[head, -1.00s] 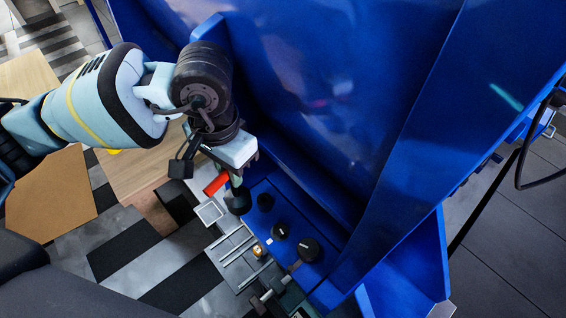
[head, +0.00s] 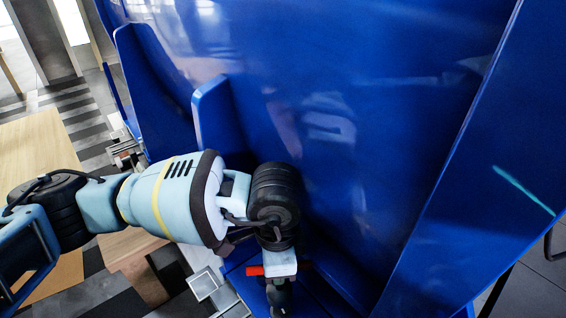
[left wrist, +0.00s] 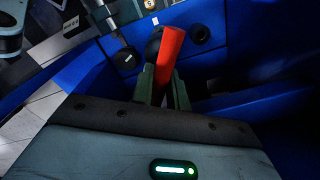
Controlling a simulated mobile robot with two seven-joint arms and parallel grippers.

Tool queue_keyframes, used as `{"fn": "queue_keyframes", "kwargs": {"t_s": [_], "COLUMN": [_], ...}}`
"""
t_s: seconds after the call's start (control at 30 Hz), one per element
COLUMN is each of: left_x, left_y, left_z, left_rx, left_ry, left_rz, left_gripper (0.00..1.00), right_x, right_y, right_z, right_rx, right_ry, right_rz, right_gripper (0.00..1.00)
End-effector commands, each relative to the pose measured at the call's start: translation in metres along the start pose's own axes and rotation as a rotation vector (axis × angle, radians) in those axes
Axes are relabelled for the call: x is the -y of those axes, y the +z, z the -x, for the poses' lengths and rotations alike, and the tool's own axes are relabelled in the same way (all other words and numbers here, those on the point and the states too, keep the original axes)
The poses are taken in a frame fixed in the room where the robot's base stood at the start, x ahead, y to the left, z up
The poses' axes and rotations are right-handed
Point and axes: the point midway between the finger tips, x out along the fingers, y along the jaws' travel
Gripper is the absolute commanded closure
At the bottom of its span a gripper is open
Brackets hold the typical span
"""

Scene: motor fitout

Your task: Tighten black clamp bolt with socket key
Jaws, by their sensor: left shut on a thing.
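My left gripper (head: 280,298) is shut on a socket key with a red handle (head: 256,270). The red handle also shows between the fingers in the left wrist view (left wrist: 170,48), with a dark part beside it. The key's lower end is hidden. In the left wrist view, round black parts sit on the blue face, one left of the key (left wrist: 126,62) and one right of it (left wrist: 200,33). I cannot tell which is the clamp bolt, or whether the key touches one. My right gripper is not in view.
A large blue housing (head: 360,110) fills the middle and right, with upright blue ribs (head: 213,115) near my left arm. A wooden table (head: 35,150) stands at the left. A small light square tray (head: 203,284) lies left of the gripper.

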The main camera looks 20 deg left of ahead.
Motion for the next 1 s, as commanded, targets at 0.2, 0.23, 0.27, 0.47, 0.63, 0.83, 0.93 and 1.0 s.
{"fn": "queue_keyframes", "kwargs": {"t_s": [0.2,0.23,0.27,0.47,0.63,0.83,0.93,1.0], "left_x": [0.000,0.000,0.000,-0.001,-0.001,-0.001,-0.001,-0.002], "left_y": [0.000,0.000,0.000,0.000,-0.001,-0.001,-0.001,-0.001], "left_z": [0.000,0.000,0.001,0.001,0.002,0.002,0.002,0.002], "left_rx": [-0.001,-0.002,-0.002,-0.002,-0.003,-0.002,-0.002,-0.002], "left_ry": [0.000,0.000,0.000,0.000,-0.001,0.000,-0.001,-0.001], "left_rz": [0.111,0.144,0.178,0.415,0.615,0.853,0.973,1.056], "left_gripper": [1.00,1.00,1.00,1.00,1.00,1.00,1.00,1.00], "right_x": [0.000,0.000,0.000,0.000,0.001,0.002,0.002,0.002], "right_y": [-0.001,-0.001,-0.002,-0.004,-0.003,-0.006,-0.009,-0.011], "right_z": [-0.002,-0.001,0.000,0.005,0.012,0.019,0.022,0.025], "right_rx": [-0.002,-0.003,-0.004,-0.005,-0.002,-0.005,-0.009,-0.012], "right_ry": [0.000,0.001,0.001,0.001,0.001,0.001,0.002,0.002], "right_rz": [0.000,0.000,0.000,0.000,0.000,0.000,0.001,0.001], "right_gripper": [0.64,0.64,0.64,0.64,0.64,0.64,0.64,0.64]}}
